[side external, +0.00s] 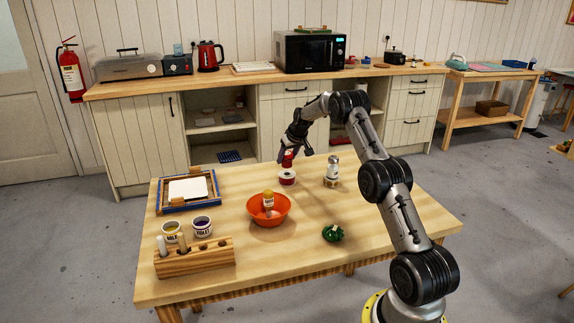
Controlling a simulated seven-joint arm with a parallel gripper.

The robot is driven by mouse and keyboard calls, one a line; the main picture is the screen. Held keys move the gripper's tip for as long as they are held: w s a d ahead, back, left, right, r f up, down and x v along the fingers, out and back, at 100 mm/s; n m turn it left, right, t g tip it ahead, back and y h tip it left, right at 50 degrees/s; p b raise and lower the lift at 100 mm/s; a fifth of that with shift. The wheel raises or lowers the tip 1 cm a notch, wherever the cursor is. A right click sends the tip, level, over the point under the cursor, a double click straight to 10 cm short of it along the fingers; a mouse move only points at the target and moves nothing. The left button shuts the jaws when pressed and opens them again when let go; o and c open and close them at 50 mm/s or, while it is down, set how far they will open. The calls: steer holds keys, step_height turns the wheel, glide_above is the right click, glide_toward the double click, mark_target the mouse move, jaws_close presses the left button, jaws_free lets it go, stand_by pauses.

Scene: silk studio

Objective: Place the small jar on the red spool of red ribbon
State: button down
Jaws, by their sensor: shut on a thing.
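My gripper (292,155) points down over the table and is shut on a small red jar (288,159), partly hidden by the fingers. The red spool of red ribbon (287,177), with a pale flange and band, sits on the table directly below the jar. The jar's bottom appears at or just above the spool's top; I cannot tell whether they touch.
A clear jar with a grey lid (333,168) stands just right of the spool. An orange bowl (268,215) holding a yellow-topped bottle is in front. A green bundle (333,233), two labelled cups (202,226), a wooden rack (195,260) and a framed screen (188,192) also occupy the table (400,215).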

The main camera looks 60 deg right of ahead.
mark_target(287, 164)
steer(key=shift+f, duration=1.45)
steer(key=shift+f, duration=0.15)
steer(key=shift+c, duration=1.1)
jaws_free()
